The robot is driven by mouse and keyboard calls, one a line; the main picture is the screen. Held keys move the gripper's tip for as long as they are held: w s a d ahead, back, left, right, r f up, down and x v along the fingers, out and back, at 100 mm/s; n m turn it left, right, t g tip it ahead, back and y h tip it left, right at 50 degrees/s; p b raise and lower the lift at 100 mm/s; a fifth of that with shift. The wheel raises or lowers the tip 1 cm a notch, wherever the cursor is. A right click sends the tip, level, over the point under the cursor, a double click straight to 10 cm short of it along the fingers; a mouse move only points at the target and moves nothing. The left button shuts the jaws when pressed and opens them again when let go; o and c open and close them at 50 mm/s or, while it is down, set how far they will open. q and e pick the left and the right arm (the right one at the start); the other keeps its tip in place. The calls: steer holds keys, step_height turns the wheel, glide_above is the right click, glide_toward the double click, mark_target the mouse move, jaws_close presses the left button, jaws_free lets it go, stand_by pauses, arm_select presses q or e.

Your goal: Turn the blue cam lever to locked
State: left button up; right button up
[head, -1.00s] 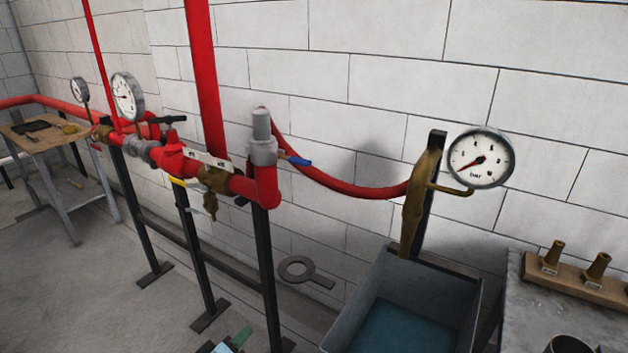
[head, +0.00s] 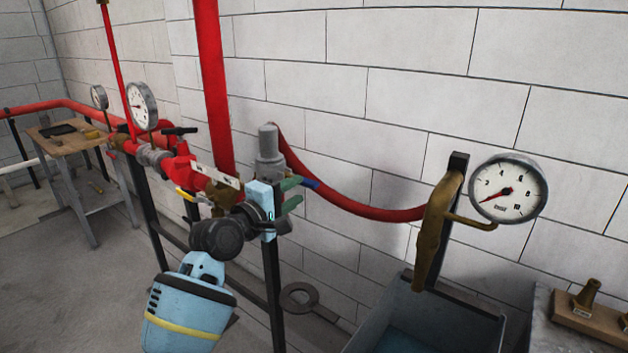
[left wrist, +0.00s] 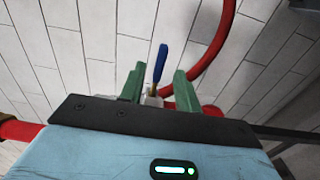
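The blue cam lever (head: 311,183) sticks out to the right of the grey coupling (head: 268,142) on the red pipe. In the head view only its tip shows, behind my left gripper (head: 296,192). My left gripper is open, its green fingers pointing right toward the wall side. In the left wrist view the blue lever (left wrist: 160,62) stands upright in the gap between the two green fingers (left wrist: 159,76), apart from both. How deep it sits between them I cannot tell. My right gripper is not in view.
A red hose (head: 370,210) runs from the coupling to a brass nozzle (head: 435,225) beside a pressure gauge (head: 508,190). A grey tank (head: 405,290) stands below. The red riser (head: 212,90) stands left of the coupling.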

mark_target(305, 185)
arm_select(q)
steer(key=b+x, duration=0.1)
steer(key=x, duration=0.6)
steer(key=shift+w+d+f, duration=0.1)
steer(key=shift+w, duration=0.05)
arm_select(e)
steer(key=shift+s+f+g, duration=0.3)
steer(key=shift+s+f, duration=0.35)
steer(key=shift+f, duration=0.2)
arm_select(q)
jaws_close()
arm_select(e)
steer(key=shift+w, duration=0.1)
